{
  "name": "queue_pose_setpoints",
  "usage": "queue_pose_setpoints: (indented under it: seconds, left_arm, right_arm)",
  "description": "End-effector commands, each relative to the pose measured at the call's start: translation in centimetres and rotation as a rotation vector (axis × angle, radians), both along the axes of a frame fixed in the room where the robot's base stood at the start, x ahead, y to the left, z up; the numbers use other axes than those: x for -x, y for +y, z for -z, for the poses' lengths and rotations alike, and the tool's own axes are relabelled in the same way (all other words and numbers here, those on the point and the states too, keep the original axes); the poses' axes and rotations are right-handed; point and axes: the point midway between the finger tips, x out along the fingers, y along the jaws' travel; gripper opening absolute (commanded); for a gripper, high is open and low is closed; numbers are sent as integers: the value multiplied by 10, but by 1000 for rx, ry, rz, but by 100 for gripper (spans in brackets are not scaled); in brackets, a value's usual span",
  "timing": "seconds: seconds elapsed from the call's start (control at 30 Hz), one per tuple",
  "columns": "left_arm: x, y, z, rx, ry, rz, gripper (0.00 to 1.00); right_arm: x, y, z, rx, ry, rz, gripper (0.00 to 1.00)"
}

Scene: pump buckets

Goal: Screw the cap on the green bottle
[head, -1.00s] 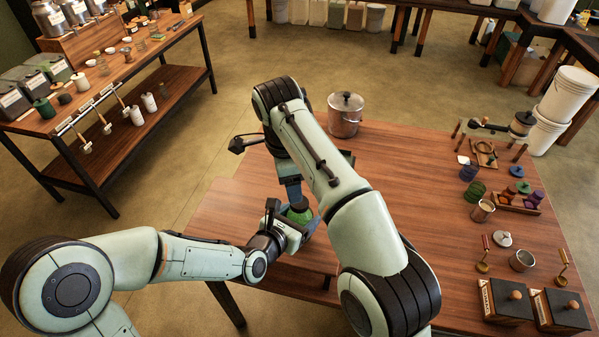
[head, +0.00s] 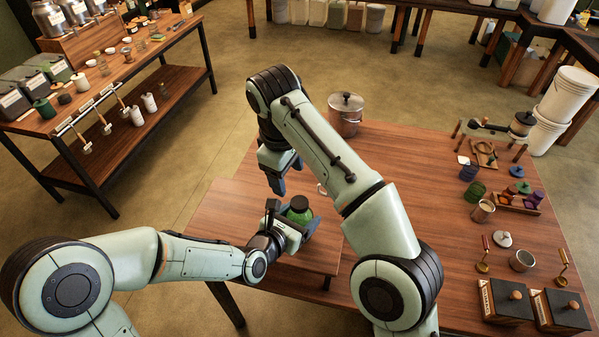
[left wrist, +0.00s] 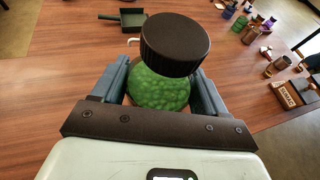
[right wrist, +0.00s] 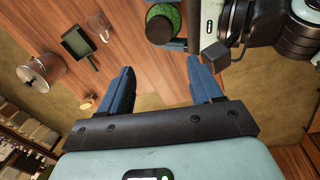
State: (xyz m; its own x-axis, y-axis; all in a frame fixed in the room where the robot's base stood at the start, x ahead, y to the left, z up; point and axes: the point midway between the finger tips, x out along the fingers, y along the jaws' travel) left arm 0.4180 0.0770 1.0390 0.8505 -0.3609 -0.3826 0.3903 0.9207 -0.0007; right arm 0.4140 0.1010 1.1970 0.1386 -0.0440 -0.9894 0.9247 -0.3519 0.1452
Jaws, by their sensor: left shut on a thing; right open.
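The green bottle (head: 299,215) is upright in my left gripper (head: 293,228), whose fingers close around its body over the near left part of the table. In the left wrist view the bottle's bumpy green body (left wrist: 160,90) sits between the fingers. A black ridged cap (left wrist: 175,45) is on top of the bottle; its seam with the neck is hidden, so how tight it sits cannot be told. The cap also shows in the right wrist view (right wrist: 160,28). My right gripper (right wrist: 158,78) is open and empty, a little beyond and above the bottle, apart from the cap.
A lidded metal pot (head: 346,114) stands at the table's far edge. Jars, spools and boxes (head: 509,300) fill the table's right side. The table's middle is mostly clear.

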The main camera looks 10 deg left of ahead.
Motion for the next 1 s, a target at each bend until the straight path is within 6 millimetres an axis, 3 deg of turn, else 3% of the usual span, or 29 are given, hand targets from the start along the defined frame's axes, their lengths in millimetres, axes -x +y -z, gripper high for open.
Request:
queue_pose_setpoints:
  seconds: [0.4,0.6,0.8,1.0]
  left_arm:
    - [-1,0,-1,0,-4,-1,0]
    - [-1,0,-1,0,-4,-1,0]
    - [-1,0,-1,0,-4,-1,0]
    - [-1,0,-1,0,-4,-1,0]
  right_arm:
    - [-4,-12,-2,80,80,-941,64]
    - [-4,-20,1,75,126,-1280,64]
    - [-4,-24,4,66,143,-1440,64]
    - [-4,-24,4,64,145,-1463,64]
